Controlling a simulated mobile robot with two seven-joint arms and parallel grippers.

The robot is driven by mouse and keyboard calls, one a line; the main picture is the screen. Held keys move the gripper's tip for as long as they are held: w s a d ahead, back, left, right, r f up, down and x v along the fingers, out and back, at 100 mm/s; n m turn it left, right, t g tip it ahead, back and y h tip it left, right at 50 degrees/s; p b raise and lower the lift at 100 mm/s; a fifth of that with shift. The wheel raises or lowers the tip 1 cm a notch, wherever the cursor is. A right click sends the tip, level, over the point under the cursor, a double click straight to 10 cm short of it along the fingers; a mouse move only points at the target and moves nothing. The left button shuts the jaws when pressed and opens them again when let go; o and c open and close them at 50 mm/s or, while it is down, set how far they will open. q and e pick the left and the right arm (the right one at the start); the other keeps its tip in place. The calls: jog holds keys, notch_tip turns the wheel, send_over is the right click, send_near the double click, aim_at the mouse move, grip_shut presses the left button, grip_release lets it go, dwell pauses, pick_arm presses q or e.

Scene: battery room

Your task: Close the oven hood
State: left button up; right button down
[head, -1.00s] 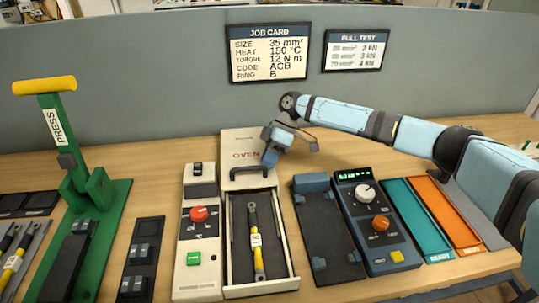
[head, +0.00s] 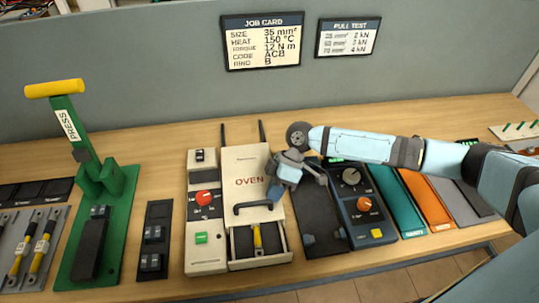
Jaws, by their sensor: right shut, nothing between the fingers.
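The oven hood (head: 243,168) is a cream cover marked OVEN with a black handle (head: 252,207) near its front edge. It lies over most of the oven base (head: 260,264). A front part of the tray still shows, with the yellow end of a cable (head: 257,236) in it; the rest of the cable is hidden. My right gripper (head: 274,192) is shut and empty, at the right end of the handle, over the hood's right edge. I cannot tell if it touches the handle. My left gripper is not in view.
Two dark rails (head: 262,131) stick out behind the hood. A control box with a red knob (head: 204,198) stands left of the oven. A dark fixture (head: 318,215) and a blue tester (head: 365,215) stand to the right. A green press (head: 100,190) stands farther left.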

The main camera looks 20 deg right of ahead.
jog(key=s+p, duration=0.1)
jog(key=s, duration=0.1)
jog(key=s+a, duration=0.1)
jog(key=s, duration=0.1)
jog(key=s+a+p, duration=0.1)
jog(key=s, duration=0.2)
jog(key=shift+r+p, duration=0.15)
jog(key=shift+p, duration=0.2)
jog(key=shift+s+a, duration=0.2)
jog(key=shift+s, duration=0.45)
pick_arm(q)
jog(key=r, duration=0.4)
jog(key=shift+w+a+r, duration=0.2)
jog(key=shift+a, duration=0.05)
pick_arm(e)
jog(key=shift+s+f, duration=0.1)
jog(key=shift+f, duration=0.15)
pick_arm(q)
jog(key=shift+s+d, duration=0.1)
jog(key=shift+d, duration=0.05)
pick_arm(e)
jog(key=shift+s+a, duration=0.1)
